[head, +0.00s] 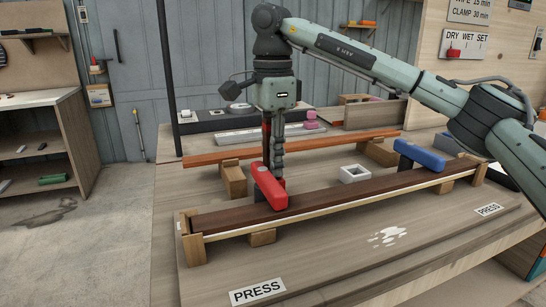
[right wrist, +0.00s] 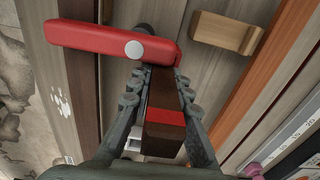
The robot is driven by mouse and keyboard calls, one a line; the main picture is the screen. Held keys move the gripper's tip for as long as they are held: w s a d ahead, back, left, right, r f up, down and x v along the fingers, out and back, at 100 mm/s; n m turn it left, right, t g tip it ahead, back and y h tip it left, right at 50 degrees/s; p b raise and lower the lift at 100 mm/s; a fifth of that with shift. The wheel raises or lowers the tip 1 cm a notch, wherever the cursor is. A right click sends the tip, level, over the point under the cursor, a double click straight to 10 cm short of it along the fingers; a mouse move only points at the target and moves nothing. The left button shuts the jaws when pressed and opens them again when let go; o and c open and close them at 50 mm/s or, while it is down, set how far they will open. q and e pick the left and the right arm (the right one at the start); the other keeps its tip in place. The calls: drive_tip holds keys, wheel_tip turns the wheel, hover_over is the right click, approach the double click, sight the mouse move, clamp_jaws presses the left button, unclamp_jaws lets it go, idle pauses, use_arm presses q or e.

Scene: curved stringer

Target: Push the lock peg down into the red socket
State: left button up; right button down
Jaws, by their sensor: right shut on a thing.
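The red socket piece (head: 268,187) is a rounded red bar lying across the dark curved stringer (head: 330,192). In the right wrist view the red socket piece (right wrist: 105,42) shows a pale round disc near one end. My right gripper (head: 277,172) points down just behind the bar. In the right wrist view my right gripper (right wrist: 155,78) is shut on a dark brown peg (right wrist: 163,138) with a red band. The peg's lower end is hidden by the fingers and bar, so I cannot tell whether it is inside the socket. My left gripper is not in view.
A blue bar (head: 419,154) crosses the stringer at right. A white square frame (head: 354,173) sits behind the stringer. Wooden blocks (head: 233,179) and an orange-brown strip (head: 290,146) lie behind. The bench front is mostly clear, with a white spill (head: 387,236).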

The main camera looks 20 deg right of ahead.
drive_tip(key=shift+f, duration=0.5)
drive_tip(key=c, duration=1.3)
unclamp_jaws()
drive_tip(key=shift+c, duration=0.2)
wheel_tip(320, 180, up, 12)
